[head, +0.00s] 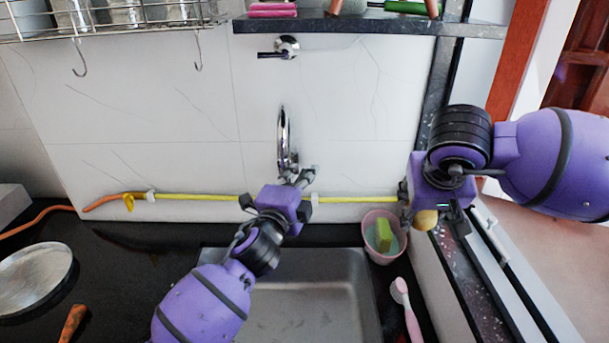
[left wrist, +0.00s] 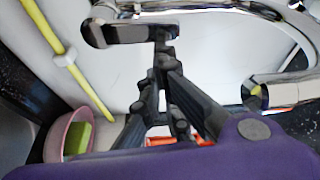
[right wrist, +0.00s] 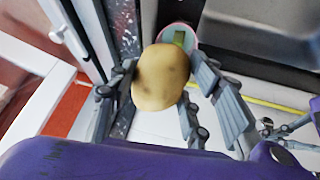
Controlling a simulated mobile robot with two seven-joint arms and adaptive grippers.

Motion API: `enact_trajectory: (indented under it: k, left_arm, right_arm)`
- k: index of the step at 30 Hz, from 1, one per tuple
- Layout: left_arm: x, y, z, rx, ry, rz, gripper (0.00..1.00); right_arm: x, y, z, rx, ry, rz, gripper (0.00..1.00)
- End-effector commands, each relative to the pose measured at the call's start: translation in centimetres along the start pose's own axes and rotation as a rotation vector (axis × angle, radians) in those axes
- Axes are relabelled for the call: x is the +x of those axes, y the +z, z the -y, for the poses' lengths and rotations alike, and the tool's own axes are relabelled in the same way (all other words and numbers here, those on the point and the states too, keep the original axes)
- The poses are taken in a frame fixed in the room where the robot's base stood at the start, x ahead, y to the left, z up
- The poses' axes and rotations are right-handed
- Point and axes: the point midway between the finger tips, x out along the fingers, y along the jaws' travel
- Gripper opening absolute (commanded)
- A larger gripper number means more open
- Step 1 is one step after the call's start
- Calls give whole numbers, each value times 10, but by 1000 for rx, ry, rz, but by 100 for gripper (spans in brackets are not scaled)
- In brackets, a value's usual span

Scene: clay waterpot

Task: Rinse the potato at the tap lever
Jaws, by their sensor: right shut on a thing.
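The potato (head: 426,219) is yellow-brown with darker spots. My right gripper (right wrist: 158,85) is shut on it and holds it near the pink cup, at the right of the sink; it fills the middle of the right wrist view. The chrome tap (head: 283,140) rises from the wall behind the sink. Its lever (left wrist: 125,33) shows large at the top of the left wrist view. My left gripper (left wrist: 164,68) has its fingertips together just at the lever; I cannot tell whether they touch it. The left hand partly hides the tap's base in the head view.
The steel sink (head: 310,305) lies below my left arm. A pink cup (head: 370,248) holding a green sponge (head: 384,236) stands at its back right corner. A brush (head: 405,305) lies at the right. A yellow hose (head: 200,197) runs along the wall. A pan (head: 35,275) sits left.

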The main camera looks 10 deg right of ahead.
Motion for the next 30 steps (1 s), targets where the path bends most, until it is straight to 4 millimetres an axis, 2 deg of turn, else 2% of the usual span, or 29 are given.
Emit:
enact_trajectory:
  k: [1,5,8,21,25,30]
  left_arm:
    - [0,7,-2,2,5,13,0]
    - [-3,8,-2,3,6,15,0]
    - [-12,8,-3,4,6,16,0]
    - [-99,-1,-1,2,2,2,0]
    - [-113,-2,0,3,2,1,0]
    - [-120,-3,0,3,1,-1,0]
  right_arm:
    - [0,0,0,0,0,-1,16]
    - [0,0,0,0,0,-1,16]
    - [0,0,0,0,0,-1,16]
    - [0,0,0,0,0,-1,16]
    - [-1,0,0,0,0,-1,16]
    - [-1,0,0,0,0,-1,16]
